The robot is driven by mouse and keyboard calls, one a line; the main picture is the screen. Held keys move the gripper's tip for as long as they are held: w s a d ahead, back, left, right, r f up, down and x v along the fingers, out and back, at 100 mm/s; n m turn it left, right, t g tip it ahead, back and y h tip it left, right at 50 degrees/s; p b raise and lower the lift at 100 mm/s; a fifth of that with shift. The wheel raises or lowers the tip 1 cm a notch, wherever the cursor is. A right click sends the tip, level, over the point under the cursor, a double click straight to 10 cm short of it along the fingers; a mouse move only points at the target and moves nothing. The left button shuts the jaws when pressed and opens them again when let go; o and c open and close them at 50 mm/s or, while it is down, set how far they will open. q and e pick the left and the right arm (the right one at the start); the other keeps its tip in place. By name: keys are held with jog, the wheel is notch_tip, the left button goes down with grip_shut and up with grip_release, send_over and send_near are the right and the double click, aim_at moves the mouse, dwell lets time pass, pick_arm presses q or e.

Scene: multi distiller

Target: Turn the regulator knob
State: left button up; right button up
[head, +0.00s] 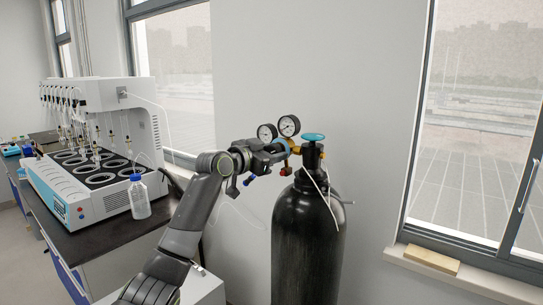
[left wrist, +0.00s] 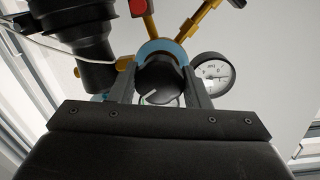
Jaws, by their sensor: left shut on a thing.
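The regulator knob (left wrist: 160,82) is black with a white mark and a blue ring behind it. In the left wrist view it sits between the two fingers of my left gripper (left wrist: 160,95), which is shut on it. In the head view my left gripper (head: 270,153) reaches the regulator from the left and hides most of the knob. Two round gauges (head: 289,126) stand above the regulator, and one gauge (left wrist: 214,73) shows at the right in the left wrist view. The black gas cylinder (head: 308,240) stands upright below, with a teal valve handwheel (head: 313,137) on top. My right gripper is not in view.
A white multi-position distiller (head: 90,185) stands on the dark bench (head: 110,240) at the left. A clear bottle with a blue cap (head: 139,197) stands before it. A wooden block (head: 431,259) lies on the right window sill. The wall is close behind the cylinder.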

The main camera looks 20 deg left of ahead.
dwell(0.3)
pick_arm(q)
jog(key=o, duration=1)
jog(key=shift+c, duration=0.2)
jog(key=b+v, duration=0.5)
jog(key=v, duration=1.2)
jog(key=shift+s, duration=0.2)
jog(key=shift+f, duration=0.1)
